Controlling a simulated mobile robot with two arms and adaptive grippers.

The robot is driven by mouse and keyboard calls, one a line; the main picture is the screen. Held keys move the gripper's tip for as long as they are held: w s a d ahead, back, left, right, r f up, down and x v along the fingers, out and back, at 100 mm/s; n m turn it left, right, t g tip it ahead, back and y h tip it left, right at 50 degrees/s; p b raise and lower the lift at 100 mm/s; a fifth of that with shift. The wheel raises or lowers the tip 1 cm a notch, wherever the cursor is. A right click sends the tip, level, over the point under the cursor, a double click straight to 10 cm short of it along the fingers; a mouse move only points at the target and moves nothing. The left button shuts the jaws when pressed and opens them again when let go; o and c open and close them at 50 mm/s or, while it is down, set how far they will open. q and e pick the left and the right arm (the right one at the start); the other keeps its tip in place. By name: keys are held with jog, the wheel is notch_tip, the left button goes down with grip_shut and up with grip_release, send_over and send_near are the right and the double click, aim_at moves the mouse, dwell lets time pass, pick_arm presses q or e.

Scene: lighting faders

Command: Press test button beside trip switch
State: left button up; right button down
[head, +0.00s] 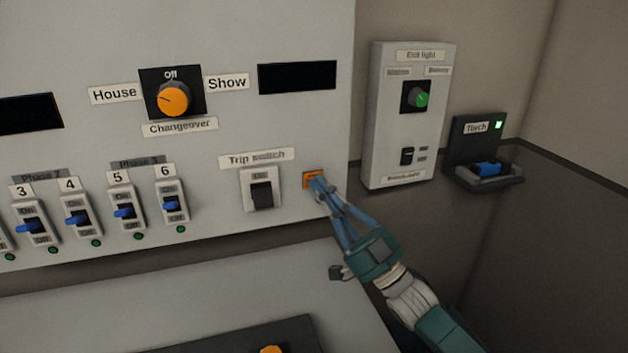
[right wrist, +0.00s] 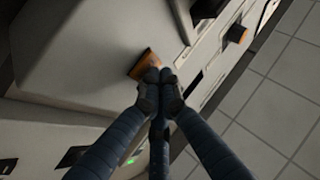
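The test button is a small orange square (head: 309,177) on the grey panel, just right of the trip switch (head: 262,194). The trip switch is a black rocker in a pale plate under a "Trip switch" label. My right gripper (head: 317,182) has its fingertips together at the button's lower right part, seemingly touching it. In the right wrist view the orange button (right wrist: 143,64) shows just beyond the closed fingertips (right wrist: 158,76), which cover part of it. Nothing is held between the fingers. My left gripper is in neither view.
Left of the trip switch stand several blue-levered breakers (head: 170,205). Above is the orange changeover knob (head: 173,99). To the right are the exit light box (head: 384,120) and the torch holder (head: 470,150). A grey desk surface (head: 200,305) lies below the panel.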

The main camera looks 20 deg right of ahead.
jog(key=shift+s, duration=0.65)
jog(key=shift+p, duration=0.3)
jog(key=s+p, duration=0.2)
jog(key=s, duration=0.3)
jog(key=shift+d, duration=0.1)
